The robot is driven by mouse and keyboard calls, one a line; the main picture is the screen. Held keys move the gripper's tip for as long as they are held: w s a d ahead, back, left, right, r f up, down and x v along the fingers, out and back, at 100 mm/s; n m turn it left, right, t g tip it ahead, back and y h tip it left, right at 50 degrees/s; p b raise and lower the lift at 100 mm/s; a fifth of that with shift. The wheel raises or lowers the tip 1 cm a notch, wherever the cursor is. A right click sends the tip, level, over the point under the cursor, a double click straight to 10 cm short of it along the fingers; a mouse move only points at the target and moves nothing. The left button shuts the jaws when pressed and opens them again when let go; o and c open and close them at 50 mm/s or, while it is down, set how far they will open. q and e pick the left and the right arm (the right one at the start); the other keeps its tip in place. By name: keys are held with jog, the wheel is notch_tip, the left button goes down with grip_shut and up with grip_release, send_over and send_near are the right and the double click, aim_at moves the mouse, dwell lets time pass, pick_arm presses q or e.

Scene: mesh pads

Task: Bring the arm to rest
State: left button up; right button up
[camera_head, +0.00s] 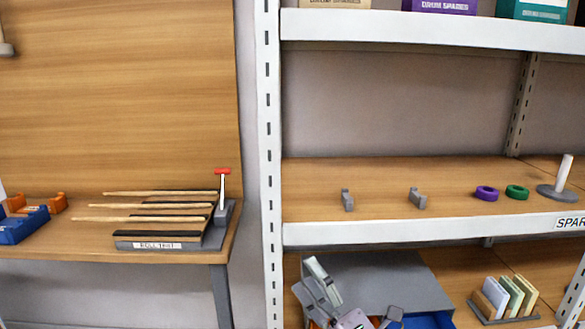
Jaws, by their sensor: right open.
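My right gripper (355,297) shows at the bottom middle, in front of the lower shelf. Its fingers are spread apart, and I see nothing between them. The rest of its arm is cut off by the bottom edge of the view. My left gripper does not show.
A grey panel (385,272) with blue below lies behind my gripper. Upright cards (507,296) stand to its right. The shelf (450,203) above holds grey hooks, a purple ring (486,193) and a green ring (517,191). A white upright post (270,160) stands left; a bench (70,238) holds sticks.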

jog(key=s+d+f+m+g+h, duration=0.3)
jog(key=s+d+f+m+h, duration=0.1)
jog(key=d+f+m+h, duration=1.15)
jog(key=s+d+f+m+g+y, duration=0.1)
jog(key=s+f+m+g, duration=0.5)
jog(key=s, duration=0.6)
jog(key=s+d+f+m+g+y, duration=0.1)
jog(key=s+f+m+g+y, duration=0.15)
jog(key=s+f+g, duration=0.55)
jog(key=s+f+t+h+p, duration=0.1)
jog(key=s+f, duration=0.1)
jog(key=f, duration=1.1)
jog(key=s+f, duration=0.3)
jog(key=f, duration=0.9)
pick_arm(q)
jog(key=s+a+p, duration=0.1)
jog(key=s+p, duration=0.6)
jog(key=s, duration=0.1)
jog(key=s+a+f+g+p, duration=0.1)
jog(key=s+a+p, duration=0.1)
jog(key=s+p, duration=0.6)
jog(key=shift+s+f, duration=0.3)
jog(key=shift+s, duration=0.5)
pick_arm(e)
jog(key=s+d, duration=0.1)
jog(key=s, duration=0.7)
jog(key=s+d+f+g, duration=0.1)
jog(key=s, duration=0.7)
jog(key=shift+s+d+f, duration=0.3)
jog(key=shift+s, duration=0.05)
